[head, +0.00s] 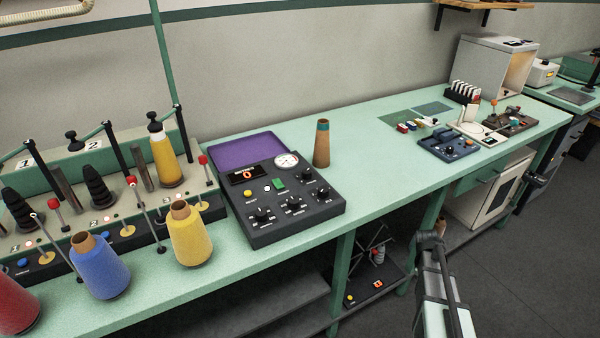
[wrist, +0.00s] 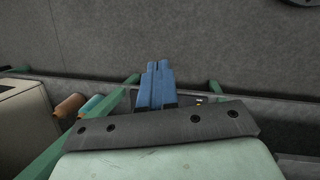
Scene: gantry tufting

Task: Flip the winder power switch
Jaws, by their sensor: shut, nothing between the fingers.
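My gripper (wrist: 158,66) shows in the wrist view as two blue fingers held together, with nothing between them. In the head view my arm comes in at the bottom right; the fingertips cannot be made out there. A dark unit with a folding frame stands on the low shelf under the bench. A small orange-red rocker switch (head: 378,284) is on its front, with a yellow button (head: 350,299) at its left. I cannot tell whether this is the winder power switch. In the wrist view, a dark panel with small orange marks (wrist: 214,99) lies partly hidden behind the fingers.
A black control box (head: 290,235) with knobs and a gauge stands on the green bench (head: 385,175). At left is a cone machine with yellow (head: 192,238) and blue (head: 100,270) cones. A white cabinet (head: 490,205) stands under the bench. Floor at right is open.

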